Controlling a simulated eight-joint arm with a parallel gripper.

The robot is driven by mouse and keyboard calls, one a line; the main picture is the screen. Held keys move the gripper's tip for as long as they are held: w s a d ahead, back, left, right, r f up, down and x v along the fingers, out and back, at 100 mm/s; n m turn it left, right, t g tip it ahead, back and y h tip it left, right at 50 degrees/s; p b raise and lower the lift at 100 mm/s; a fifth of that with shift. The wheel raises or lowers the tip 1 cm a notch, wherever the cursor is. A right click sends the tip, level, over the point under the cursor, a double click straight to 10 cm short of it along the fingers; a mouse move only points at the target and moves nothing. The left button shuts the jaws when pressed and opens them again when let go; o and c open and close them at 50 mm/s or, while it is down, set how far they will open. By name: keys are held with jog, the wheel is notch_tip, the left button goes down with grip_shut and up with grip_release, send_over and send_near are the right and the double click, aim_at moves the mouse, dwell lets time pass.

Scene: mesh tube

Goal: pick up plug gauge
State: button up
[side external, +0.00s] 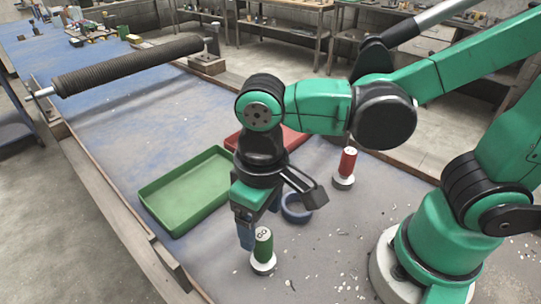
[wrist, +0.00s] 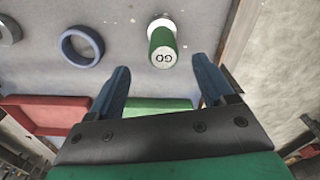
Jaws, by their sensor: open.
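A green plug gauge (side external: 263,244) marked "GO" stands on a white round base near the front of the bench. In the wrist view the green gauge (wrist: 163,46) lies between the lines of the two fingers, just beyond their tips. My gripper (side external: 259,225) points down with its blue fingers apart and empty, close beside and behind the green gauge. The spread fingers also show in the wrist view (wrist: 161,66). A second gauge, red (side external: 347,161) on a white base, stands farther back to the right.
A blue ring (side external: 296,208) lies behind my gripper. A green tray (side external: 160,185) is to the left, and a red tray (side external: 292,137) is partly hidden behind my arm. A dark mesh roller (side external: 130,67) spans the back left. The bench in front of the ring is mostly clear, with small specks.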

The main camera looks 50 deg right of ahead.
aim_at(263, 234)
jog(key=shift+s+a+f, duration=0.15)
jog(key=shift+s+a, duration=0.05)
jog(key=shift+f, duration=2.7)
grip_shut()
